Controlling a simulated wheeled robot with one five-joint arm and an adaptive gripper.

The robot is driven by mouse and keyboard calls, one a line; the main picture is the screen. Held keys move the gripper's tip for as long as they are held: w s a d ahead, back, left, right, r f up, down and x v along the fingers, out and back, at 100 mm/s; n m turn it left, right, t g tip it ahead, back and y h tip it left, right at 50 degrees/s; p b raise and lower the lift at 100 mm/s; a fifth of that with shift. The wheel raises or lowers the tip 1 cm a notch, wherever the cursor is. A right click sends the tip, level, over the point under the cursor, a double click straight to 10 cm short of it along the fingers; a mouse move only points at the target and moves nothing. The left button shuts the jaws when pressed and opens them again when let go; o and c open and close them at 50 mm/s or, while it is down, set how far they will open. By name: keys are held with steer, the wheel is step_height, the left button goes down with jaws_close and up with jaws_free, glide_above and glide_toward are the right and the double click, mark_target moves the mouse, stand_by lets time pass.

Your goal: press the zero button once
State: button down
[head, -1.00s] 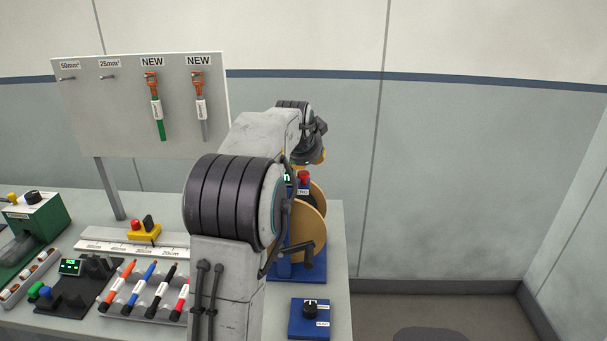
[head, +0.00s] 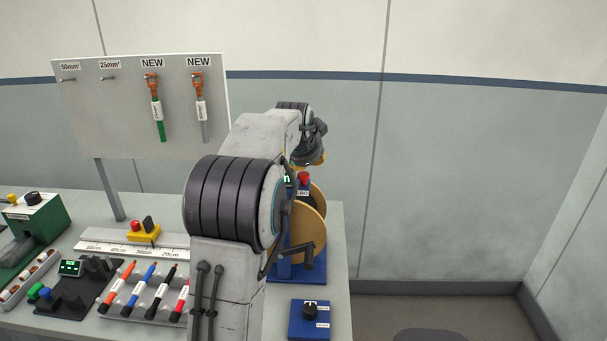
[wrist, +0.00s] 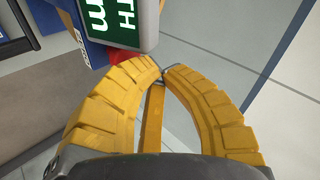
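A red button (head: 303,176) stands on top of the blue reel stand, above a label of which only "RO" shows in the head view. In the wrist view a patch of red (wrist: 97,53), probably this button, shows below the green display (wrist: 128,20), mostly hidden behind the left finger. My gripper (wrist: 163,73) is empty, its two yellow fingers bowed and their tips together. The tips are close to the display's lower right edge. In the head view my gripper (head: 322,159) is above and just right of the button, and I cannot tell if it touches.
The blue stand (head: 312,271) carries a wooden reel (head: 309,232) with a dark crank (head: 309,257). A blue box with a black knob (head: 310,310) is in front. Open floor lies to the right.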

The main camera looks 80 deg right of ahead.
mark_target(307, 173)
steer(key=shift+f, duration=0.2)
steer(key=shift+f+b, duration=0.2)
steer(key=shift+b, duration=0.2)
steer(key=shift+a+f+b, duration=0.1)
steer(key=shift+f+b, duration=0.75)
steer(key=shift+f, duration=0.3)
stand_by(1.5)
steer(key=shift+r+p, duration=1.2)
steer(key=shift+r, duration=0.25)
steer(key=shift+r+p, duration=2.15)
steer(key=shift+r, duration=0.45)
